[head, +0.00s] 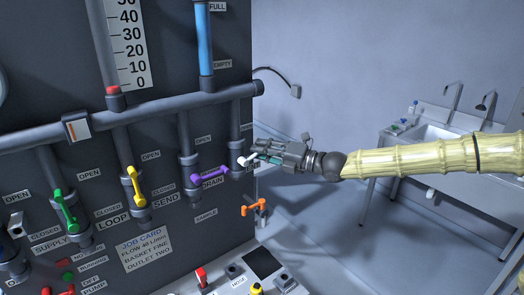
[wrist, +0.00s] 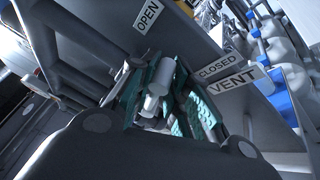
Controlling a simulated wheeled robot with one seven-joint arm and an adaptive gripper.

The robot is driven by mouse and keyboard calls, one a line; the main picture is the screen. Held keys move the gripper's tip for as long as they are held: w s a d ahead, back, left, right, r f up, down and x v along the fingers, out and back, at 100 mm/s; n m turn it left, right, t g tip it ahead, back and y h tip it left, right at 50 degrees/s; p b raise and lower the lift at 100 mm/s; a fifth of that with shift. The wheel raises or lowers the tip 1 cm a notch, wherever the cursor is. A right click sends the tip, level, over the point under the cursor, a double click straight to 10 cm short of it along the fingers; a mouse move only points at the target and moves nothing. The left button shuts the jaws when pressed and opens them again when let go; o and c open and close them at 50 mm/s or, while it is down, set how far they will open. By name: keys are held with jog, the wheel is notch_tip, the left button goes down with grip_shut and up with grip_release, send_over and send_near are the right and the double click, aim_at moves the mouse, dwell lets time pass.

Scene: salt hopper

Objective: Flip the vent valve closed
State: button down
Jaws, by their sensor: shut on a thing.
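The vent valve's white handle (head: 246,161) is at the right edge of the dark panel, on the lower part of the rightmost pipe (head: 235,130). My gripper (head: 266,157) reaches in from the right and is shut on this handle. In the wrist view the white handle (wrist: 159,88) sits between the teal finger pads. The OPEN label (wrist: 148,16) is at the upper left there, and the CLOSED label (wrist: 219,68) is above the VENT label (wrist: 233,83) at the right. The fingers hide part of the handle, so its exact angle is hard to tell.
A purple drain handle (head: 210,174) is just left of my gripper. An orange handle (head: 254,208) stands below it. Yellow (head: 136,186) and green (head: 65,211) handles are farther left. A sink (head: 440,135) is at the right; space beneath my arm looks clear.

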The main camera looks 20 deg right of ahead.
jog(key=shift+d+f+m+t+y+b, duration=0.15)
jog(key=shift+f+m+t+b, duration=0.25)
jog(key=shift+f+m+b, duration=0.45)
jog(key=shift+f+m+t+y+b, duration=0.25)
jog(key=shift+f+m+t+b, duration=0.15)
jog(key=shift+m+b, duration=0.75)
jog(key=c, duration=1.5)
grip_release()
jog(key=shift+d, duration=0.15)
jog(key=shift+v, duration=6.05)
jog(key=shift+f, duration=0.1)
